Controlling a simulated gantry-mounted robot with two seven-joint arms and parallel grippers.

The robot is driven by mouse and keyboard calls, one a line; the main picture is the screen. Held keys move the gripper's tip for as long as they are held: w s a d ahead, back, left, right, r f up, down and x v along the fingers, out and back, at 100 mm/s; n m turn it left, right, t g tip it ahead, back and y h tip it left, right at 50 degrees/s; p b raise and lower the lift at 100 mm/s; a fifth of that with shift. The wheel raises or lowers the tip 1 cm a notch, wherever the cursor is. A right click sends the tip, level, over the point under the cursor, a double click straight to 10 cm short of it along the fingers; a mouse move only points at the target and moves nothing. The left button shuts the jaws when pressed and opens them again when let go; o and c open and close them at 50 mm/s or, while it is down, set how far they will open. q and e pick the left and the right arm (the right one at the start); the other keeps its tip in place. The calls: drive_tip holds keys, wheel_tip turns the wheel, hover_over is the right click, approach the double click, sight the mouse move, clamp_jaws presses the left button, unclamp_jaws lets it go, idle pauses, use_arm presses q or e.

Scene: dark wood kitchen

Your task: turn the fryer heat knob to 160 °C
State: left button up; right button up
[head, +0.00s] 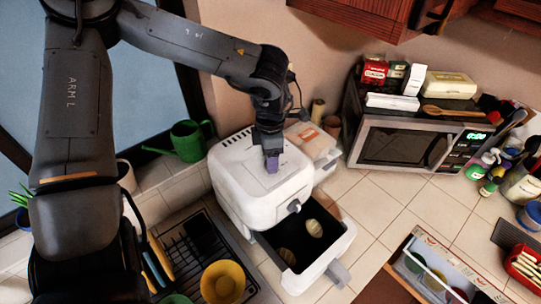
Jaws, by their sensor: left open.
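The white fryer (234,184) stands on the tiled counter in the middle of the head view. Its drawer (345,243) is pulled out toward the lower right, with two oval, pale brown pieces of food (314,228) in its dark basket. A small round grey-white knob (294,206) sits on the front face above the drawer; I cannot read its setting or any marking. My left gripper (271,165) points down over the fryer's top near the front, with purple fingertips. It is open and holds nothing that I can see. It is apart from the front knob. My right gripper is out of view.
A microwave (405,146) with boxes on top stands at the right. A dish rack with a yellow bowl (223,282) is at the front left. A green watering can (185,141) stands behind left. Bare tiles (385,205) lie right of the drawer.

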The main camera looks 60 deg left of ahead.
use_arm(q)
wheel_tip(320, 180, up, 11)
drive_tip(key=shift+f, duration=0.2)
idle(0.3)
idle(0.3)
